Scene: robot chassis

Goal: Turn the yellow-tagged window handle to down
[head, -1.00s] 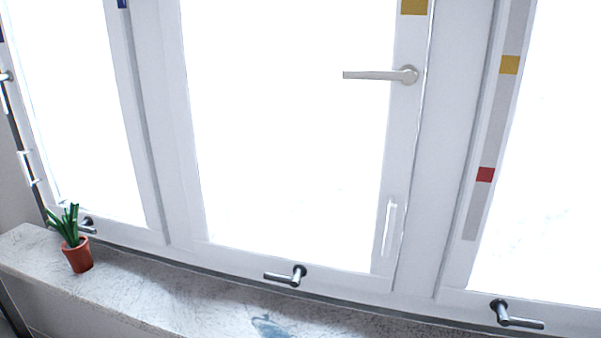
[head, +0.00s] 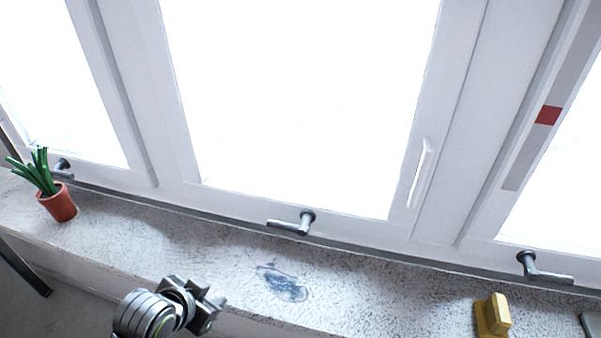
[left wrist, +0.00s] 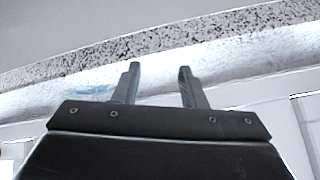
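My left gripper (head: 213,308) is low in the head view, in front of the sill and below the middle window, away from every handle. In the left wrist view its two fingers (left wrist: 159,72) stand apart with nothing between them. My right gripper does not show.
A speckled sill (head: 380,275) runs below the windows. A potted plant (head: 58,206) stands at left, a yellow object (head: 492,315) at right. Another grey handle (head: 540,269) and a white vertical pull (head: 420,172) show.

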